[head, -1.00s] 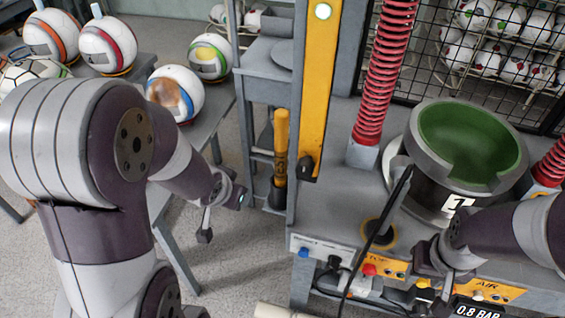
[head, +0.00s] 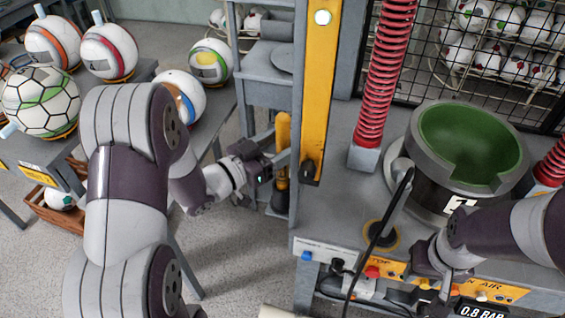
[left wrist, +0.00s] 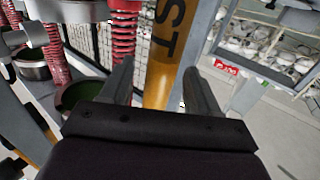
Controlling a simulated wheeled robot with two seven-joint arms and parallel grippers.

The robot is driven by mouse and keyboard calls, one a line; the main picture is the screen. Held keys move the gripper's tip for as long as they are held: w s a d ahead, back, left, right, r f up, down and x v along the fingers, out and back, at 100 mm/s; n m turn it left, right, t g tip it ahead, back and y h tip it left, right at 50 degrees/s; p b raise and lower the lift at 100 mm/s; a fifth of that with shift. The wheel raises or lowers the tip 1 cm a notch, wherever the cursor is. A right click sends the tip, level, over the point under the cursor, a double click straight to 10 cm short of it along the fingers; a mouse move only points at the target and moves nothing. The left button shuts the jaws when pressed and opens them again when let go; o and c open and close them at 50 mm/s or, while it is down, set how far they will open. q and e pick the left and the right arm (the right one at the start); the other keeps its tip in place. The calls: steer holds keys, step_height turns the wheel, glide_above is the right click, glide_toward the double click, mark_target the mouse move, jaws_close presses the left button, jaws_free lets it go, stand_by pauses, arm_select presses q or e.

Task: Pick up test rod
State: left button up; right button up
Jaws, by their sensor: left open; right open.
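The test rod (head: 282,128) is yellow with dark lettering. It stands upright in a dark holder (head: 279,197) left of the press frame. My left gripper (head: 277,154) is open at the rod's middle in the head view. In the left wrist view the rod (left wrist: 171,45) rises between the two spread fingers of the left gripper (left wrist: 159,66), with a gap to each side. Whether a finger touches it I cannot tell. My right gripper (head: 440,270) is open and empty, low in front of the press's control panel.
The press's yellow upright (head: 318,80) stands just right of the rod. A green-lined bowl (head: 465,145), a red spring (head: 385,75) and a black hose (head: 372,240) lie further right. Balls stand on tables at the left, including a green-patterned one (head: 40,100).

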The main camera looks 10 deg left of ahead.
arm_select(q)
steer(key=x, duration=0.3)
steer(key=shift+s+a, duration=0.1)
jaws_close()
steer(key=shift+r, duration=0.1)
